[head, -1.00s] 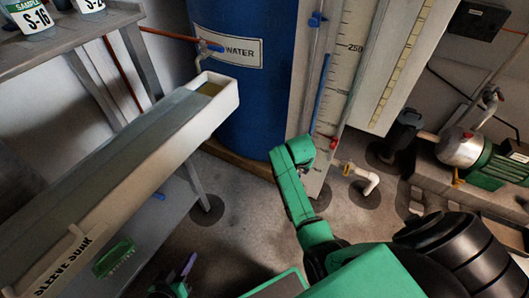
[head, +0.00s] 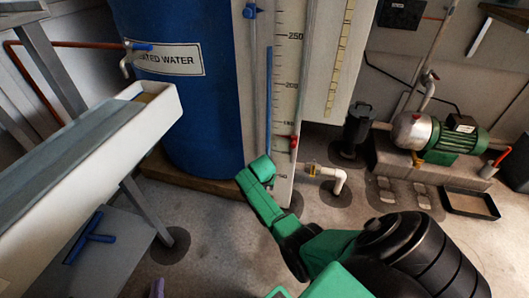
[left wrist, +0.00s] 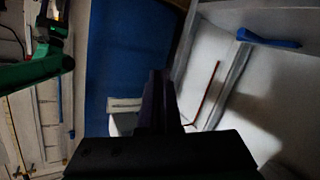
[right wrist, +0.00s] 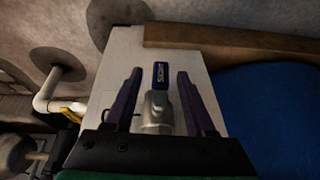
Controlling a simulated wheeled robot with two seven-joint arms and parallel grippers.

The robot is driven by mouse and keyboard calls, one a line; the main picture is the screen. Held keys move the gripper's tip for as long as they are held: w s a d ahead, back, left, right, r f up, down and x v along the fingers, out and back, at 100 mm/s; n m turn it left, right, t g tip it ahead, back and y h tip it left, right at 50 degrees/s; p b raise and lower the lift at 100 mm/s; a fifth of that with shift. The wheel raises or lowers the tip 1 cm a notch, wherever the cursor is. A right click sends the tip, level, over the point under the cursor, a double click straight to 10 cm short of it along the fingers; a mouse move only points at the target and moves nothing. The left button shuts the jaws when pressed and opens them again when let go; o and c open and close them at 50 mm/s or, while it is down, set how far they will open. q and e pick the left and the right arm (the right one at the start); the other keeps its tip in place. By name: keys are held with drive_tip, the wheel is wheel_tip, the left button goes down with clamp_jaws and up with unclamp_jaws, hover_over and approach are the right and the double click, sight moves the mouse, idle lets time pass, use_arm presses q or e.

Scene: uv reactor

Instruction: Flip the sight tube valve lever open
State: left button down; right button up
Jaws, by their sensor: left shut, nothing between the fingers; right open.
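The sight tube valve lever (right wrist: 161,75) is a short blue handle with lettering on a silver valve body (right wrist: 157,112), seen in the right wrist view. My right gripper (right wrist: 159,73) is open, with one purple finger on each side of the lever and gaps showing. In the head view my green right arm hides the lever and that gripper at the foot of the scale panel (head: 288,85). A blue column (head: 269,100) shows on that panel. My left gripper (left wrist: 158,75) is shut and empty, away from the valve; only a purple tip (head: 157,288) shows in the head view.
A blue water tank (head: 185,110) stands left of the panel, with a white trough (head: 150,110) before it. A white elbow pipe (head: 335,177) rises from the floor to the right. A green pump (head: 450,137) stands farther right.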

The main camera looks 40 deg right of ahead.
use_arm(q)
drive_tip(key=shift+r, duration=0.1)
use_arm(e)
clamp_jaws()
drive_tip(key=shift+s+g+h, duration=0.1)
drive_tip(key=shift+g+h, duration=0.2)
drive_tip(key=shift+g, duration=0.2)
drive_tip(key=shift+c, duration=0.6)
unclamp_jaws()
use_arm(q)
drive_tip(key=s+f, duration=0.1)
drive_tip(key=s+f+g, duration=0.1)
drive_tip(key=shift+s+f, duration=0.2)
drive_tip(key=shift+f, duration=0.15)
use_arm(e)
drive_tip(key=shift+o, duration=0.6)
